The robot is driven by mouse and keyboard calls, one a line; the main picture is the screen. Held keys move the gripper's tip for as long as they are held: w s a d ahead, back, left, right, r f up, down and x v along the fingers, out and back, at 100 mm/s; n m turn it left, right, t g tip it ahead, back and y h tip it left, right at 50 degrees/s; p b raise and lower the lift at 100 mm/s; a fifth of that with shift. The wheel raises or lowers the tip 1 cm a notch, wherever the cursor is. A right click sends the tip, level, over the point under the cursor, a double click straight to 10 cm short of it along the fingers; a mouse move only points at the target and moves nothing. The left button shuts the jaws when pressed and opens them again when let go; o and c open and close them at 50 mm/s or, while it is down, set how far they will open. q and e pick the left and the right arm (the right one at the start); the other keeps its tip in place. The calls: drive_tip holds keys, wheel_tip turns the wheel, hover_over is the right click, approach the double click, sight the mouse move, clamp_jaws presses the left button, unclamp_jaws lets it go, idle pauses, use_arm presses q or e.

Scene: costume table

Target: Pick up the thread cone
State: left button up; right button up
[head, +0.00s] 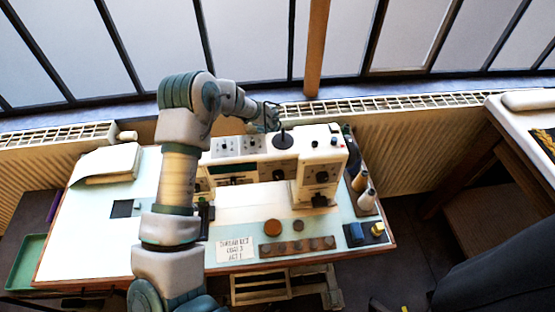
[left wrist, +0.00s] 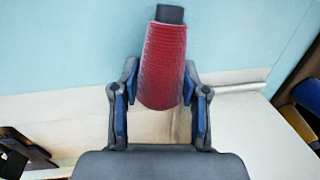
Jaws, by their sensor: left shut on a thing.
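A red thread cone (left wrist: 165,62) with a dark tip stands out in the left wrist view. My left gripper (left wrist: 160,88) is shut on it, with one blue-padded finger on each side of its wider end. In the head view my left gripper (head: 268,117) is behind the white sewing machine (head: 322,160), near the far edge of the table. I cannot make out the red cone there. My right gripper is not in view.
Two other cones, one brown (head: 360,180) and one pale (head: 367,200), stand at the table's right edge. A paper card (head: 235,249), a brown strip (head: 297,247) and small blue and yellow items lie in front. A radiator (head: 400,150) runs behind.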

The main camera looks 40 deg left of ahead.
use_arm(q)
wheel_tip(320, 180, up, 18)
drive_tip(key=p, duration=0.2)
drive_tip(key=shift+a+f, duration=0.15)
drive_tip(key=shift+f, duration=0.1)
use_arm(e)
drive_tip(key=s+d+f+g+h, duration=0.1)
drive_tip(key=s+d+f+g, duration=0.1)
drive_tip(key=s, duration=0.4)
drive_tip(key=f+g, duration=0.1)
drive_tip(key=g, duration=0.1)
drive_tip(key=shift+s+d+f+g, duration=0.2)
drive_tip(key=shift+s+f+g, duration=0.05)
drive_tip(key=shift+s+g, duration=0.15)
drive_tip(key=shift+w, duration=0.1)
